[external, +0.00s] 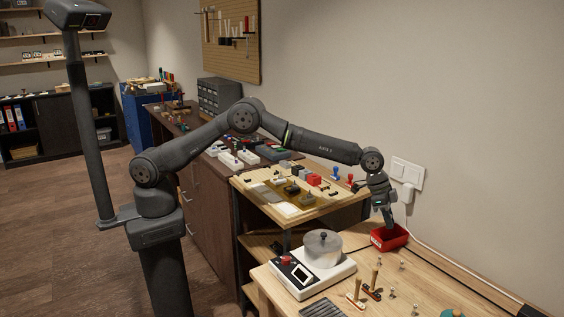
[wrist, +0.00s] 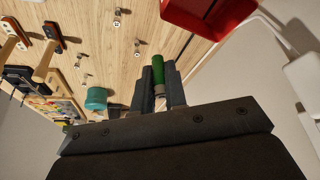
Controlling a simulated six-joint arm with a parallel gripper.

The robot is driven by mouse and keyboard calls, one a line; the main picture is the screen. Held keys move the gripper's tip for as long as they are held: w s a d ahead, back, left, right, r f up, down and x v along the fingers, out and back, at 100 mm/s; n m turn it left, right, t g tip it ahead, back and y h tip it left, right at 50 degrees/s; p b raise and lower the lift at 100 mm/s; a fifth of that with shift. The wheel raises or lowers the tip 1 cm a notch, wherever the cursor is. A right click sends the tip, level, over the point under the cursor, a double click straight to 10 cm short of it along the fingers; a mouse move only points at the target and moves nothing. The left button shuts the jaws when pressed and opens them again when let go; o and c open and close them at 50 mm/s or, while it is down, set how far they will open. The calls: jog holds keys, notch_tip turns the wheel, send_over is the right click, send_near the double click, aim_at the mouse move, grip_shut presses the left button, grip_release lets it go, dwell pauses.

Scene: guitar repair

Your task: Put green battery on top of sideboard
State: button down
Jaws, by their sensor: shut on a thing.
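My gripper (wrist: 159,80) is shut on the green battery (wrist: 158,70), which sticks out between its fingers in the wrist view. In the external view my gripper (external: 387,218) is at the red bin (external: 401,239) on the workbench, and the battery cannot be made out there. In the wrist view the red bin (wrist: 205,16) is beyond the fingertips to the upper right. The dark brown cabinet with drawers, which looks like the sideboard (external: 206,204), stands left of the workbench, under my arm; its top is partly covered by pedals and boxes.
A raised wooden shelf top (external: 333,205) with several pedals and small parts lies between the workbench and cabinet. A scale with a round pot (external: 322,250) stands on the workbench (external: 428,278) near loose screws and wooden-handled tools. A wall plug (external: 406,193) is close behind my gripper.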

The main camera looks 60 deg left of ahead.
jog(key=m, duration=0.1)
send_over(394, 272)
jog(key=a, duration=0.2)
jog(key=f, duration=1.1)
jog(key=shift+s+d+f, duration=0.15)
jog(key=shift+s+d, duration=0.25)
jog(key=shift+f, duration=0.1)
jog(key=c, duration=1.9)
grip_release()
jog(key=shift+f, duration=0.1)
jog(key=o, duration=0.4)
jog(key=shift+o, duration=0.2)
jog(key=v, duration=1.1)
jog(key=shift+a+r, duration=0.2)
jog(key=shift+r, duration=0.15)
jog(key=shift+o, duration=0.5)
jog(key=shift+a+r, duration=0.1)
jog(key=shift+r, duration=0.2)
